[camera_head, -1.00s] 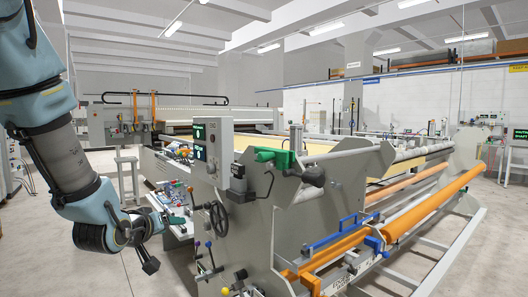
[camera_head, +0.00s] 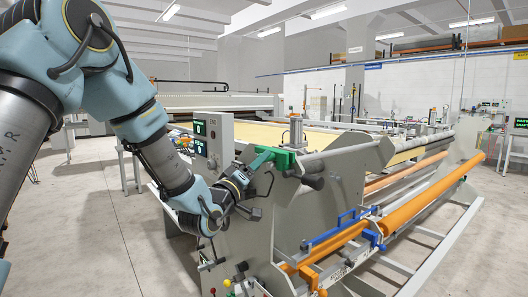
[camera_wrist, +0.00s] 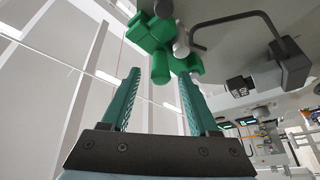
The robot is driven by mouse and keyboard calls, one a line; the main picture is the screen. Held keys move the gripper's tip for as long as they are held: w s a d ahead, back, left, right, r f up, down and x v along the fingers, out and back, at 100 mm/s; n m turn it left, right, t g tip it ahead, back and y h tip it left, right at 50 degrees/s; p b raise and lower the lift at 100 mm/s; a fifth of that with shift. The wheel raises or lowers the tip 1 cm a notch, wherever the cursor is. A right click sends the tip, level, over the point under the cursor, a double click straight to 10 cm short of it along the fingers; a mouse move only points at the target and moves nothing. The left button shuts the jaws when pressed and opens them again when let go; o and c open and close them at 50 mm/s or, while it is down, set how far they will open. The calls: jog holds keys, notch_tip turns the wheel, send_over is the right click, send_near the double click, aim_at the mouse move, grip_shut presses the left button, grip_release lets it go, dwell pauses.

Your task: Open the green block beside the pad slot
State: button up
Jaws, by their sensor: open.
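The green block (camera_head: 268,157) sits at the top of the machine's grey end panel, at the near end of a grey roller. It also shows in the wrist view (camera_wrist: 152,32), at the top centre, with a rounded grey knob against it. My gripper (camera_head: 246,176) is just left of and below the block in the head view. In the wrist view its two green fingers (camera_wrist: 160,74) stand apart, with the block just beyond the tips. I see no clear grasp on it. I cannot make out a pad slot for certain.
A black curved handle (camera_wrist: 230,18) and a black box (camera_wrist: 287,66) are right of the block in the wrist view. A grey control box with green displays (camera_head: 214,140) stands behind my forearm. Orange rollers (camera_head: 425,198) run along the right. Open floor lies left.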

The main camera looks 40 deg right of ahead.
jog(key=shift+p+x, duration=0.5)
jog(key=shift+x, duration=1.2)
grip_shut()
